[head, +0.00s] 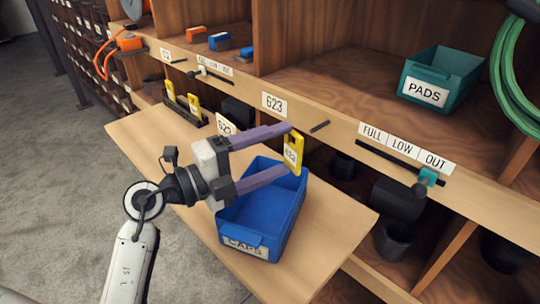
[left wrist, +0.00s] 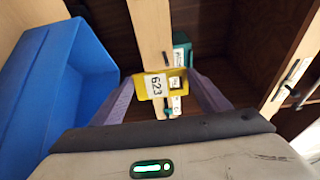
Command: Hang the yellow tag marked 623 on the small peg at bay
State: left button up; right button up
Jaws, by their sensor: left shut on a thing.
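My left gripper (head: 290,150) is shut on a yellow tag (head: 295,150) with a white number label and a hole at its upper end. In the left wrist view the tag (left wrist: 140,85) sits between the fingertips and its label reads 623. The small dark peg (head: 320,126) sticks out of the shelf's front board, right of the white 623 bay label (head: 274,104). The tag is left of and below the peg in the head view, apart from it. The peg also shows in the left wrist view (left wrist: 165,58), above the tag. My right gripper is not in view.
A blue CAPS bin (head: 243,238) stands on the wooden ledge (head: 335,235) below my left gripper. Other yellow tags (head: 194,107) stand in a dark rack at left. A FULL/LOW/OUT slider (head: 428,177) and a teal PADS bin (head: 440,78) are at right.

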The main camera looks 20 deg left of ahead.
aim_at(285, 148)
pick_arm(q)
jog(key=shift+w+d+f+b, duration=0.15)
jog(key=shift+w+d+b, duration=0.15)
jog(key=shift+w, duration=0.5)
jog(key=shift+w+d+b, duration=0.3)
jog(key=shift+w+b, duration=0.05)
jog(key=shift+w, duration=0.35)
jog(key=w, duration=0.1)
jog(key=w+d, duration=0.1)
jog(key=w, duration=0.1)
jog(key=w+f, duration=0.1)
jog(key=shift+w+d, duration=0.35)
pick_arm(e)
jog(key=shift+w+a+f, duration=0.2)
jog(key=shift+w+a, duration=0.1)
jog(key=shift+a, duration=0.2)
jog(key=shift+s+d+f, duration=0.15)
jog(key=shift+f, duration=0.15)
pick_arm(q)
jog(key=o, duration=1.2)
jog(key=shift+c, duration=0.2)
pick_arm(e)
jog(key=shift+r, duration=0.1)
